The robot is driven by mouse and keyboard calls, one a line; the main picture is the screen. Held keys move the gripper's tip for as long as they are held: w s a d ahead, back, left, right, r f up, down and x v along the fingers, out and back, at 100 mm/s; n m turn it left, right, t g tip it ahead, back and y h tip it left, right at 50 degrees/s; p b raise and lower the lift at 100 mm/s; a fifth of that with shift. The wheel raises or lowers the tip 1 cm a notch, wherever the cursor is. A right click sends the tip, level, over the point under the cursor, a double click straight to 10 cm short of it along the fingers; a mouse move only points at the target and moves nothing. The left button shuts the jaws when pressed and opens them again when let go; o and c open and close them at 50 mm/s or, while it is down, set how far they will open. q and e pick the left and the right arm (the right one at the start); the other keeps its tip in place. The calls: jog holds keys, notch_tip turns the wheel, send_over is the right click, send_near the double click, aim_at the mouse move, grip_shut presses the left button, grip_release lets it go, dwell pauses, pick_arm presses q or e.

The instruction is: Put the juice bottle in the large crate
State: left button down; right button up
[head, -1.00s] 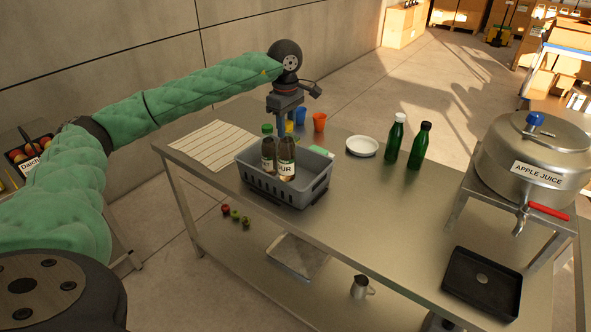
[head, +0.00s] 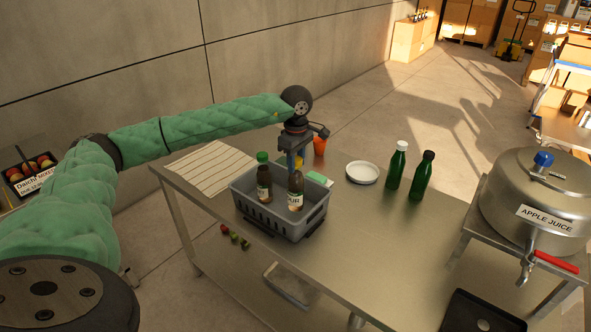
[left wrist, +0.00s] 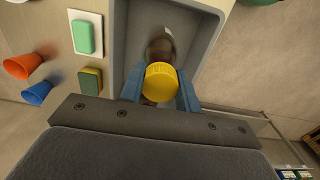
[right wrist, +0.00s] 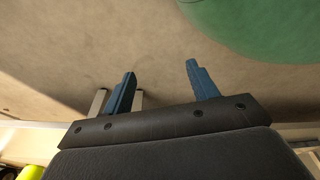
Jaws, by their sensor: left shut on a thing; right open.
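The grey crate (head: 255,213) stands on the steel table and also shows in the left wrist view (left wrist: 208,22). My left gripper (head: 296,166) is above the crate, shut on the neck of a dark bottle with a pale label (head: 296,190). In the left wrist view its yellow cap (left wrist: 161,82) sits between the fingertips (left wrist: 160,90). The bottle's lower part is inside the crate walls; whether it touches the floor is hidden. A green-capped bottle (head: 264,182) stands to its left in the crate. My right gripper (right wrist: 160,85) is open and empty, outside the head view.
Two green bottles (head: 396,168) (head: 421,177) and a white plate (head: 362,172) stand right of the crate. An orange cup (head: 319,147) and a sponge (head: 318,179) are behind it. A juice tank (head: 530,200) is far right.

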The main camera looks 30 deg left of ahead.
aim_at(296, 185)
pick_arm(q)
jog(key=shift+s+f, duration=0.15)
jog(key=shift+f, duration=0.15)
notch_tip(296, 185, down, 3)
jog(key=shift+f+p, duration=0.15)
jog(key=shift+p, duration=0.85)
pick_arm(e)
jog(key=s, duration=0.3)
jog(key=s+d+f, duration=0.1)
jog(key=s, duration=0.1)
pick_arm(q)
jog(key=c, duration=1.1)
grip_release()
jog(key=shift+f, duration=0.1)
jog(key=shift+o, duration=0.4)
pick_arm(e)
jog(key=shift+r, duration=0.1)
